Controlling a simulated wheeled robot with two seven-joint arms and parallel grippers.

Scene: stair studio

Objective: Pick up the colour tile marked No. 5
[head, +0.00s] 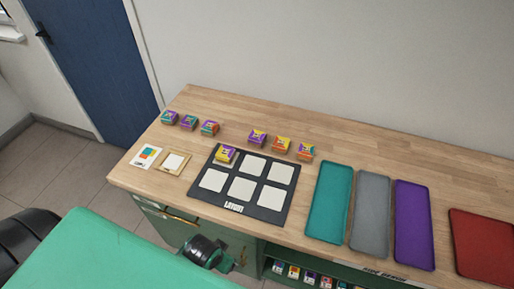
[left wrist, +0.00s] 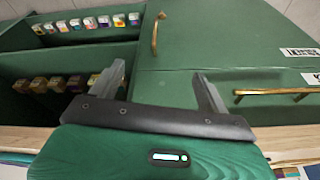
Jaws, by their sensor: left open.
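Several small colour tiles stand in a row at the back of the wooden bench in the head view: three at the left, including a multicoloured one (head: 210,128), and three further right, including a purple-yellow one (head: 257,138) and an orange-yellow one (head: 282,144). Another yellow-purple tile (head: 225,155) sits on the top left square of the dark layout board (head: 234,208). The numbers are too small to read, so I cannot tell which is No. 5. My left gripper (left wrist: 159,72) is open and empty in the left wrist view, in front of the green cabinet. My right gripper is not in view.
Teal (head: 329,202), grey (head: 371,214), purple (head: 413,225) and red (head: 484,246) trays lie right of the board. A picture card (head: 146,157) and a wooden-framed square (head: 174,162) lie left. Cabinet shelves (left wrist: 67,52) hold more small blocks. Brass handles (left wrist: 272,92) stick out.

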